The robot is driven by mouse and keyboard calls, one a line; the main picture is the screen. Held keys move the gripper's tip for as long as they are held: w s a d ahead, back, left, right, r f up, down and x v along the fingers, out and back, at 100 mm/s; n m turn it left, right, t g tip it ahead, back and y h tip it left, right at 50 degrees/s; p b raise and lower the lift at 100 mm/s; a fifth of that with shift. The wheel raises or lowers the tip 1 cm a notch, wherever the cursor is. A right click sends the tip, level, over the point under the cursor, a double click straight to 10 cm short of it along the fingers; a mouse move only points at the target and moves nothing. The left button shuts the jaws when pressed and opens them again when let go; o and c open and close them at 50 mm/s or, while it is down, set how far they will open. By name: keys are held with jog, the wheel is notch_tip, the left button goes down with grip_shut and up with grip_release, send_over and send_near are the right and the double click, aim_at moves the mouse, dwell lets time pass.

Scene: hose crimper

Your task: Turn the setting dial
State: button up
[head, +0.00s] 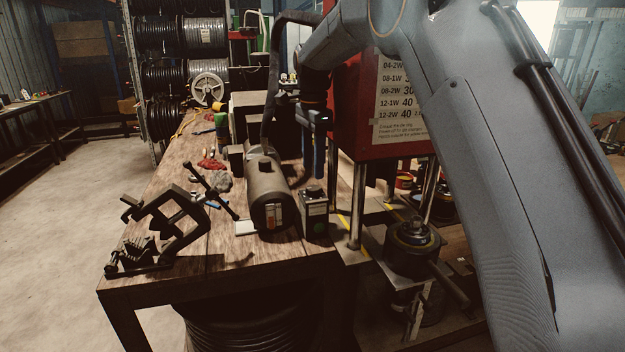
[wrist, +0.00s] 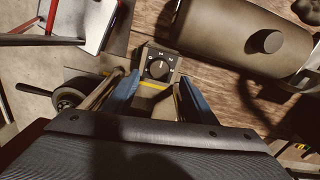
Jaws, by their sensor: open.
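The setting dial (wrist: 157,68) is a round black knob on top of a small dark box with white markings, seen in the wrist view just beyond my fingertips. In the head view its box (head: 314,214) stands near the front edge of the wooden table, and the knob itself is hard to make out. My gripper (wrist: 151,85) is open, with its two blue-sided fingers on either side of the dial's line. The fingers appear apart from the dial. In the head view my gripper (head: 313,165) points down above the box.
A dark cylinder (head: 267,190) lies close beside the dial box. A black clamp (head: 165,225) sits at the table's left front. The red crimper (head: 350,105) with steel posts (head: 357,205) stands to the right. A round die head (head: 412,240) is lower right.

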aim_at(313, 187)
jog(key=shift+f+p, duration=0.95)
jog(key=shift+f, duration=2.05)
jog(key=c, duration=1)
jog(key=shift+c, duration=0.2)
